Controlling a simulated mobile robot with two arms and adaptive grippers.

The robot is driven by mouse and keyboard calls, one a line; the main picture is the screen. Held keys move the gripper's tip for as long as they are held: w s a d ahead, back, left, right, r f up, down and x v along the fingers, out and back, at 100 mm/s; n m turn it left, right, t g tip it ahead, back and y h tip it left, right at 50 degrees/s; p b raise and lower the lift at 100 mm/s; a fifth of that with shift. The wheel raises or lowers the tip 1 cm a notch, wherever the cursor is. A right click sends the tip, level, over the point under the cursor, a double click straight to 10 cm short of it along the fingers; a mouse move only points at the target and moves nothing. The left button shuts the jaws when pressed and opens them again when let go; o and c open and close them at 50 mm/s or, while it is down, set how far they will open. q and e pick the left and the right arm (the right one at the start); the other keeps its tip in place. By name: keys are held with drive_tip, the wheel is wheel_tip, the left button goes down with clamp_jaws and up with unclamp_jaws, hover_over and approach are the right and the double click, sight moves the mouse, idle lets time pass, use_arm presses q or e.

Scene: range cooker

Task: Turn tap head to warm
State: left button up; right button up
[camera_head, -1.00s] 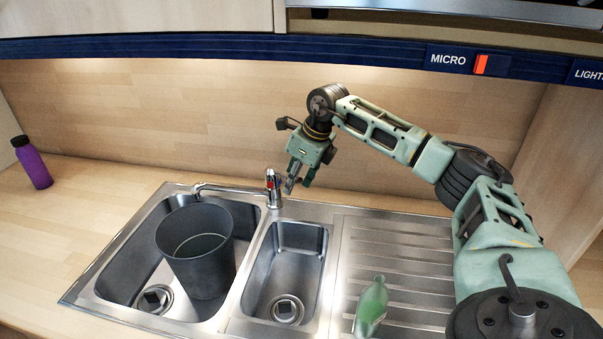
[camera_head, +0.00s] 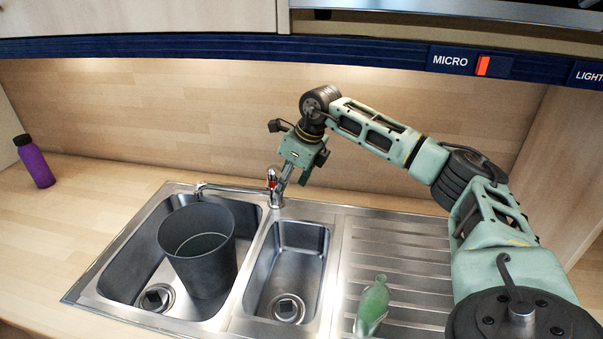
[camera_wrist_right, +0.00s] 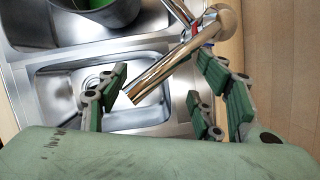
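The chrome tap (camera_head: 274,188) stands at the back rim of the sink, its spout pointing left over the large basin. Its tap head, a chrome lever (camera_wrist_right: 165,70) with a red mark near its base, reaches between the green-padded fingers of my right gripper (camera_wrist_right: 158,82) in the right wrist view. The fingers are apart on both sides of the lever; a gap shows on the left side, and contact on the right side is unclear. In the head view my right gripper (camera_head: 297,174) is just right of the tap, partly overlapping it. My left gripper is not in view.
A dark grey bucket (camera_head: 200,262) stands in the large left basin. The small basin (camera_head: 290,262) is empty. A green bottle (camera_head: 372,305) is on the drainboard (camera_head: 415,265). A purple bottle (camera_head: 36,165) stands far left on the counter. The wooden back wall is close behind.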

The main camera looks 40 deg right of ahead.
drive_tip(key=shift+o, duration=0.7)
drive_tip(key=p+v, duration=0.4)
drive_tip(key=v, duration=0.3)
drive_tip(key=shift+s+d, duration=0.15)
drive_tip(key=shift+d, duration=0.2)
